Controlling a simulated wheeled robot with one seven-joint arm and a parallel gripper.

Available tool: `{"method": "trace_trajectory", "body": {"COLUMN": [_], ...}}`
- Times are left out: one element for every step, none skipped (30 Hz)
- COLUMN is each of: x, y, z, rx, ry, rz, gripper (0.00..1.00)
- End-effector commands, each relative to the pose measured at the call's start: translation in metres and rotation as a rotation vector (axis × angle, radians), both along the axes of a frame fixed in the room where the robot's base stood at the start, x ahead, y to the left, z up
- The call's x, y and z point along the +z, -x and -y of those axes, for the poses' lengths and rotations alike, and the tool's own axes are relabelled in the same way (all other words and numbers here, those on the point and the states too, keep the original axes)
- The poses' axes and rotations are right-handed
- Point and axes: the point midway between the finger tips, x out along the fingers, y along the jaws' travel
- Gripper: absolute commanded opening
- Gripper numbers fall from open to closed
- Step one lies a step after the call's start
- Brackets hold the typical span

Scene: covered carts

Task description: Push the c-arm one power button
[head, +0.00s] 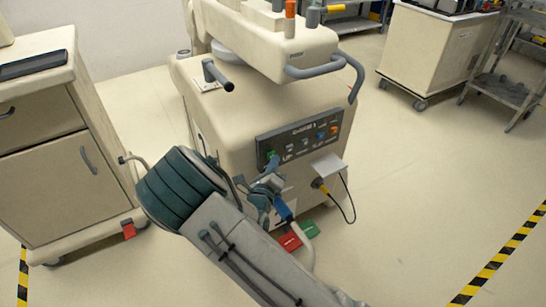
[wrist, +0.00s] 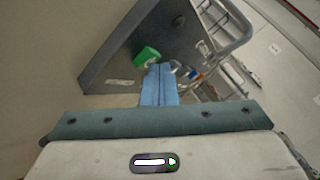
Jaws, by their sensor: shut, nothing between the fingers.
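The c-arm unit is a cream wheeled cabinet (head: 215,95) with a dark control panel (head: 300,138) on its front. The panel has a green button (head: 272,155) at its left end, a blue button (head: 321,136) and an orange button (head: 334,130) at its right. The labels are too small to tell which one is power. The green button (wrist: 147,56) shows large in the wrist view. My gripper (head: 273,166) is at the panel's left end, close to the green button. Its blue fingers (wrist: 160,72) are shut and empty, with tips beside that button. I cannot tell whether they touch it.
A grey handle (head: 318,70) juts out above the panel. A small shelf (head: 328,166) with a yellow plug and black cable (head: 345,198) sits below its right end. Red and green pedals (head: 290,241) lie low in front. A cream drawer cart (head: 65,140) stands left; floor at right is clear.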

Motion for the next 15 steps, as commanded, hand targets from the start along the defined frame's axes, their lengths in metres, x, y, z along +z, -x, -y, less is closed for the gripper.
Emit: {"method": "trace_trajectory", "body": {"x": [0.0009, 0.0011, 0.0013, 0.0015, 0.0014, 0.0014, 0.0014, 0.0013, 0.001, 0.0008, 0.0006, 0.0004, 0.0003, 0.0003, 0.0003], "y": [0.0012, 0.0022, 0.0036, 0.0049, 0.0062, 0.0079, 0.0088, 0.0095, 0.0101, 0.0102, 0.0102, 0.0101, 0.0101, 0.0101, 0.0101], "z": [0.0006, 0.0012, 0.0023, 0.0031, 0.0041, 0.0053, 0.0059, 0.0064, 0.0068, 0.0068, 0.0069, 0.0068, 0.0068, 0.0068, 0.0068], "rx": [0.0, 0.001, 0.001, 0.001, 0.001, 0.0, 0.0, 0.001, 0.0, 0.0, 0.0, 0.0, 0.0, 0.0, 0.0], "ry": [0.001, 0.001, 0.0, 0.0, 0.0, 0.001, 0.001, 0.001, 0.001, 0.0, 0.0, 0.0, 0.0, 0.0, 0.0], "rz": [0.0, -0.001, -0.001, -0.001, -0.001, -0.002, -0.002, -0.001, 0.0, 0.0, 0.0, 0.0, 0.0, 0.0, 0.0], "gripper": [0.0, 0.0, 0.0, 0.0, 0.0, 0.0, 0.0, 0.0, 0.0, 0.0, 0.0, 0.0, 0.0, 0.0, 0.0]}}
